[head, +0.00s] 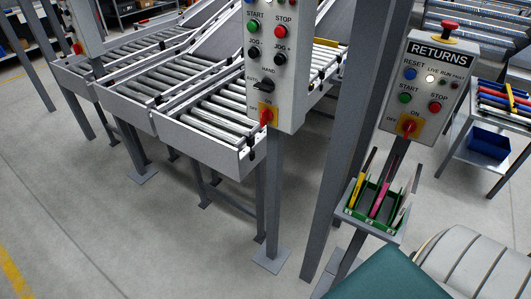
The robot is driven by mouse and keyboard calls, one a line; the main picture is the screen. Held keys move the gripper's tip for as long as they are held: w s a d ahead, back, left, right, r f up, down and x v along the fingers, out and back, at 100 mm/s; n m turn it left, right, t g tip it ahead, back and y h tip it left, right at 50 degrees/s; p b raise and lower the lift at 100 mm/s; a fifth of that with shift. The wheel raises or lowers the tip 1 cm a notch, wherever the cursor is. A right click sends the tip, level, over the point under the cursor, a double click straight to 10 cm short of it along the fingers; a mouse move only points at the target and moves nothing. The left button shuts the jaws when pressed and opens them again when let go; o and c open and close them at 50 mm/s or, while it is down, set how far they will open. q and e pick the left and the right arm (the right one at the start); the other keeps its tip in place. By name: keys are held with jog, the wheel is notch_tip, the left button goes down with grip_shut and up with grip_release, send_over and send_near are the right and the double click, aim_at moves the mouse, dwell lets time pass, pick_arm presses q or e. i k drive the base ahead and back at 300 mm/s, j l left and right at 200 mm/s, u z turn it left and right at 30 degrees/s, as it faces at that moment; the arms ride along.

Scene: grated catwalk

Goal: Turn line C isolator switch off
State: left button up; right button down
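A grey control panel (285,85) on a post stands at the top middle. Its name plate is cut off by the frame, so I cannot read which line it serves. It carries START, STOP and JOG buttons, a black selector (262,86), and low down a red rotary isolator switch (267,116) on a yellow plate marked ON and OFF. The knob is too small to be sure of its position. A second panel (424,88), labelled RETURNS, has a similar red isolator (409,127) at right. No panel legibly reads line C. Neither gripper is in view.
Roller conveyors (210,115) run behind the middle panel. A grey upright (345,150) stands between the panels. A green holder (375,205) sits below the RETURNS panel. A cart (480,135) with a blue bin (488,143) stands right. Floor (130,235) at lower left is clear.

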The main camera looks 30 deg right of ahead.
aim_at(267, 114)
jog(key=i+j+z, duration=0.1)
jog(key=z, duration=0.35)
jog(key=i+j+z, duration=0.1)
jog(key=z, duration=0.3)
jog(key=j+z, duration=0.25)
jog(key=z, duration=0.2)
